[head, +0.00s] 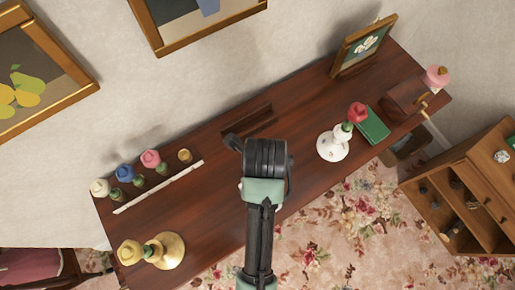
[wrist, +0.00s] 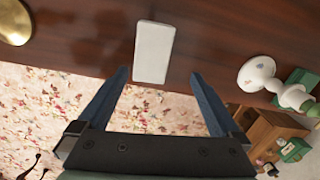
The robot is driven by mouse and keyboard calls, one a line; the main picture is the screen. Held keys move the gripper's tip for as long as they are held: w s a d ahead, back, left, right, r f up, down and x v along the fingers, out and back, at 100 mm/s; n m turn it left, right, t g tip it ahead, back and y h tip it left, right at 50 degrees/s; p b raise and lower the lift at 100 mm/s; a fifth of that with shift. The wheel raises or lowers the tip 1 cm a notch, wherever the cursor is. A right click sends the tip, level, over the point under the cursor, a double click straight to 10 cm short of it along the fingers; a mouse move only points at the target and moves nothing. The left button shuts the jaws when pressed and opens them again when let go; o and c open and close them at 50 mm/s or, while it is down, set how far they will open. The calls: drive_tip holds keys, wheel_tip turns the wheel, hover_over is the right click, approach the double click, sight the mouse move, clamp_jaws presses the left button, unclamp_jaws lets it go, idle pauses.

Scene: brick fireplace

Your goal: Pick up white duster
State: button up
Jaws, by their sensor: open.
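The white duster (wrist: 154,50) is a pale rectangular block lying on the dark wooden table (wrist: 80,40), close to the table's edge in the wrist view. My gripper (wrist: 158,76) is open, with its two blue-grey fingers spread wider than the duster. The duster's near end sits between the fingertips in the picture, and most of it lies beyond them. I cannot tell the height of the fingers above the table, and nothing is held. In the head view my gripper (head: 265,158) is over the middle of the table, and my arm hides most or all of the duster.
A long white strip (head: 158,187), several small flower vases and a gold dish (head: 170,250) are left. A picture frame (head: 363,46) stands behind. A wooden cabinet (head: 470,170) is beyond the right end.

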drive_tip(key=shift+m+g, duration=0.4)
drive_tip(key=shift+m, duration=0.1)
drive_tip(key=f, duration=0.2)
drive_tip(key=s+f, duration=0.1)
drive_tip(key=f, duration=0.1)
drive_tip(key=f+p, duration=0.1)
drive_tip(key=f, duration=0.1)
drive_tip(key=shift+s+a, duration=0.15)
drive_tip(key=shift+s, duration=0.1)
drive_tip(key=shift+w+a+f, duration=0.1)
drive_tip(key=shift+w+f, duration=0.1)
drive_tip(key=shift+f, duration=1.25)
drive_tip(key=shift+w+f, duration=0.15)
drive_tip(key=shift+f, duration=1.3)
drive_tip(key=c, duration=1.1)
drive_tip(key=shift+c, duration=0.2)
drive_tip(key=shift+r, duration=0.15)
wheel_tip(320, 180, up, 10)
drive_tip(key=shift+f, duration=0.1)
